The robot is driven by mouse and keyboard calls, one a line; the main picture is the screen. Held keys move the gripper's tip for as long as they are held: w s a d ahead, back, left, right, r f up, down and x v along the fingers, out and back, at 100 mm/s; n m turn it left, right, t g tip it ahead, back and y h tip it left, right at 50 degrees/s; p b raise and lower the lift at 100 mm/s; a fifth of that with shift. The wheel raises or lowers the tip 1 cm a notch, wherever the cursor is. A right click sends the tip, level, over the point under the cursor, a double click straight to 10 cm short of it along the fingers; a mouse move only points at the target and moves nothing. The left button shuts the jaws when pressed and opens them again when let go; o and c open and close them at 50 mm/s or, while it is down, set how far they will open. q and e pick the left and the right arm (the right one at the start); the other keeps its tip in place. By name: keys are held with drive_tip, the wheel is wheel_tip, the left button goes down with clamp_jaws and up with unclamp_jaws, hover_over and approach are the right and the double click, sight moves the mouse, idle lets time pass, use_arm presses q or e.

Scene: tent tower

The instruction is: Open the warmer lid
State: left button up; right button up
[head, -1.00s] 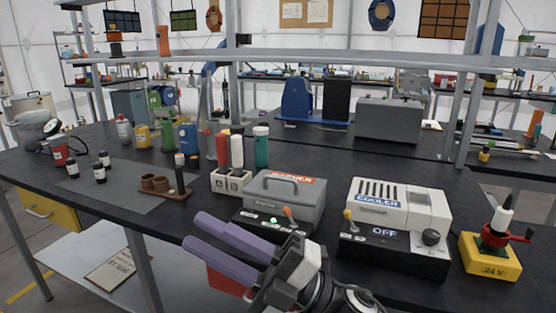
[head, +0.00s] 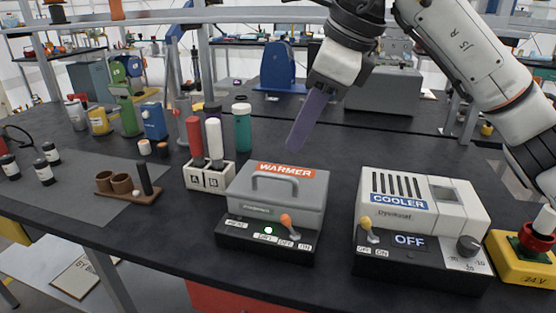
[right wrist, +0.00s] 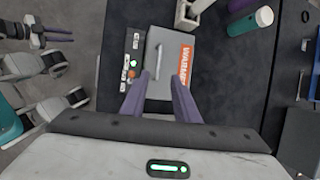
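The warmer (head: 268,245) is a grey box on a black base on the bench, with an orange WARMER label. Its grey lid (head: 305,196) is down, with a bar handle (head: 283,180) on top. The base carries an orange-tipped lever (head: 287,224) and a green light. My right gripper (head: 295,147) is above and behind the warmer, purple fingers pointing down towards it, apart from it. In the right wrist view the fingers (right wrist: 160,76) are spread with nothing between them, and the warmer handle (right wrist: 160,59) lies beyond the tips.
A white cooler (head: 425,205) stands right of the warmer, a yellow 24 V box (head: 520,265) farther right. A white rack (head: 209,178) with red and white tubes and a green bottle (head: 243,128) stand close on the left. The bench behind the warmer is mostly clear.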

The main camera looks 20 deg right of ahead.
sight(277, 175)
drive_tip(key=x, duration=0.9)
drive_tip(key=shift+a+f, duration=0.2)
drive_tip(key=shift+f, duration=0.1)
clamp_jaws()
